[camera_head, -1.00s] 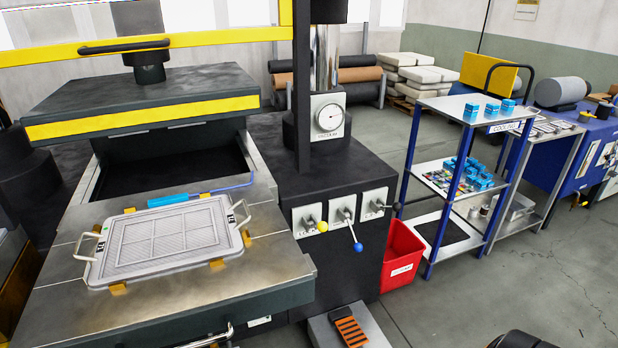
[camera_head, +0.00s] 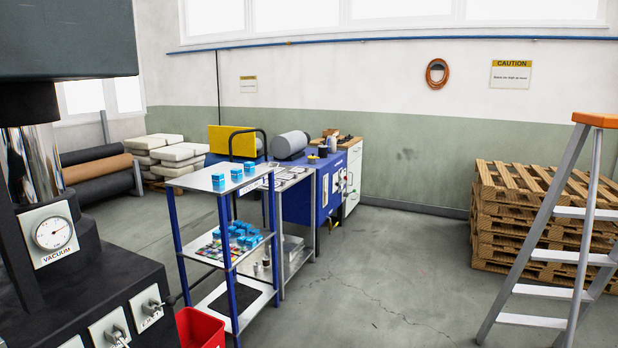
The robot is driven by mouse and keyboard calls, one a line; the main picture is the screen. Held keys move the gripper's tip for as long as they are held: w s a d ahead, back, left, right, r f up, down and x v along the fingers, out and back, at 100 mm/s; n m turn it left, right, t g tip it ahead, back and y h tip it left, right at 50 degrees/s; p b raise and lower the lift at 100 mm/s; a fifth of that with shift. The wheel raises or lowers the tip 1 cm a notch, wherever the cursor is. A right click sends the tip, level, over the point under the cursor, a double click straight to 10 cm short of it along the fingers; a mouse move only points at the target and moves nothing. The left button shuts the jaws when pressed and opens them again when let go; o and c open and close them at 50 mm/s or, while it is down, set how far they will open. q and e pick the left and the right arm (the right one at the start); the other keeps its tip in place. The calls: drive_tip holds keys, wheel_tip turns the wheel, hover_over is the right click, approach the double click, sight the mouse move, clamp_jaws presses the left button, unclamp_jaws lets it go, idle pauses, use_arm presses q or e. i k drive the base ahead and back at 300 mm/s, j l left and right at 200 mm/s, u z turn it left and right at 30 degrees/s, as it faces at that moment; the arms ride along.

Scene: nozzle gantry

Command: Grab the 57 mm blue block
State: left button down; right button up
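Several blue blocks stand on a blue-framed rack (camera_head: 228,290) in the head view. On its top shelf are a front block (camera_head: 218,180), a middle block (camera_head: 237,174) and a back block (camera_head: 249,166), standing apart in a row. The middle shelf holds a cluster of blue blocks (camera_head: 243,236) beside small mixed items. The blocks look alike, and I cannot tell which is 57 mm. Neither of my grippers shows.
A black machine with a vacuum gauge (camera_head: 52,233) stands at the left, with a red bin (camera_head: 200,328) by the rack. A blue bench (camera_head: 322,185) is behind. A ladder (camera_head: 560,235) and pallets (camera_head: 545,215) stand right. The middle floor is clear.

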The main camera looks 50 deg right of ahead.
sight(218, 179)
drive_tip(key=z, duration=1)
drive_tip(key=u, duration=0.6)
drive_tip(key=i+l+u, duration=0.3)
drive_tip(key=l+u, duration=0.25)
drive_tip(key=i+l+u, duration=0.3)
drive_tip(key=l, duration=0.15)
drive_tip(key=l+u, duration=0.3)
